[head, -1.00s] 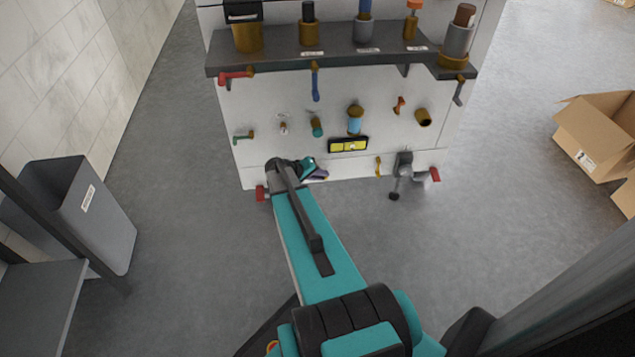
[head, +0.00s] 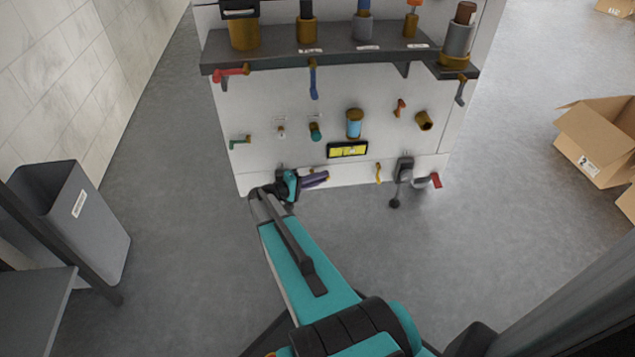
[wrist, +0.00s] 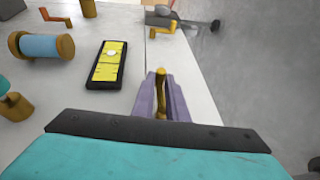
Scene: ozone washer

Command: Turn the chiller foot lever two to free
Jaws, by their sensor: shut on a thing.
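My gripper (head: 318,178) is at the lower left of the white machine front in the head view. In the wrist view its purple fingers (wrist: 161,100) are shut on a small brass-yellow lever (wrist: 161,88) near the bottom strip of the panel. The lever stands between the fingers, roughly in line with them; its base is partly hidden. In the head view the fingers and wrist hide this lever. Another yellow lever (head: 378,172) sits farther right on the bottom strip; it also shows in the wrist view (wrist: 166,22). I cannot read which lever is number two.
A yellow-faced display (head: 347,149) and a blue cylinder (head: 354,123) are above the gripper. A grey fitting (head: 403,170) and a red lever (head: 436,180) are at the lower right. A grey bin (head: 75,220) stands left. The floor between is clear.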

